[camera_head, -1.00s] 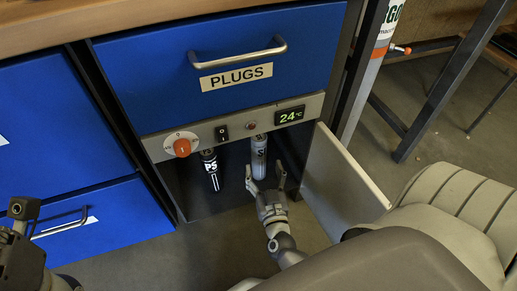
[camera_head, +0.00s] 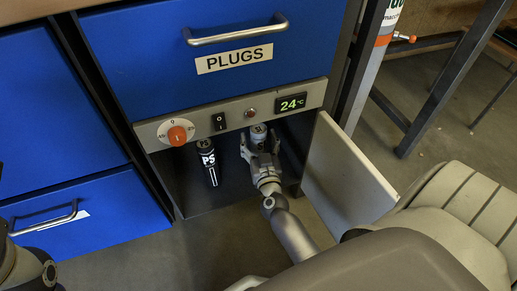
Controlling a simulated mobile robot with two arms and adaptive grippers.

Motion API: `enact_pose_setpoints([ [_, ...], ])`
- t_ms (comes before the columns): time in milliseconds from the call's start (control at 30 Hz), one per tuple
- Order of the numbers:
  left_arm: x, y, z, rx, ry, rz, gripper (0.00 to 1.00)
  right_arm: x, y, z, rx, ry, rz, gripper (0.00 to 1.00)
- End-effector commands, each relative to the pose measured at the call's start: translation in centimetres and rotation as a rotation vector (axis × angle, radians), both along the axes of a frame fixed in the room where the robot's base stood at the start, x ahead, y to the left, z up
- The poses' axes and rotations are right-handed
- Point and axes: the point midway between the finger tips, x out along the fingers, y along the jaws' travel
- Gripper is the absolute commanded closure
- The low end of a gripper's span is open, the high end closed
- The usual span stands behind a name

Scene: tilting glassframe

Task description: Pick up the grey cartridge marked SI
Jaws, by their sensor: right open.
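The grey cartridge (camera_head: 258,131) marked SI hangs below the grey control panel, inside the open compartment. Its top shows, and my gripper covers its lower part and most of its marking. My right gripper (camera_head: 260,144) is open, with one finger on each side of the cartridge. I cannot tell whether the fingers touch it. Only part of my left arm shows at the lower left edge, and its gripper is out of view.
A black cartridge (camera_head: 208,162) marked PS hangs to the left of the grey one. The compartment's open door (camera_head: 345,175) stands close to the right. The panel (camera_head: 233,115) above carries an orange knob (camera_head: 177,135), a switch and a 24°C display (camera_head: 291,103).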

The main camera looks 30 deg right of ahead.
Motion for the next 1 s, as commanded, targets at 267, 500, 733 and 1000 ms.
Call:
enact_pose_setpoints([
  [267, -0.01, -0.01, 0.02, 0.000, 0.000, 0.000, 0.60, -0.03, 0.03, 0.02, 0.001, 0.000, 0.000, 0.57],
  [500, -0.03, -0.01, 0.02, 0.000, 0.000, -0.001, 0.60, -0.04, 0.03, 0.02, 0.001, 0.000, 0.000, 0.88],
  [733, -0.03, -0.01, 0.01, 0.000, 0.000, -0.001, 0.60, -0.04, 0.03, 0.02, 0.001, 0.000, 0.000, 1.00],
  [1000, -0.02, -0.01, 0.08, 0.000, -0.001, -0.001, 0.60, 0.02, -0.01, 0.24, -0.001, -0.004, -0.001, 1.00],
])
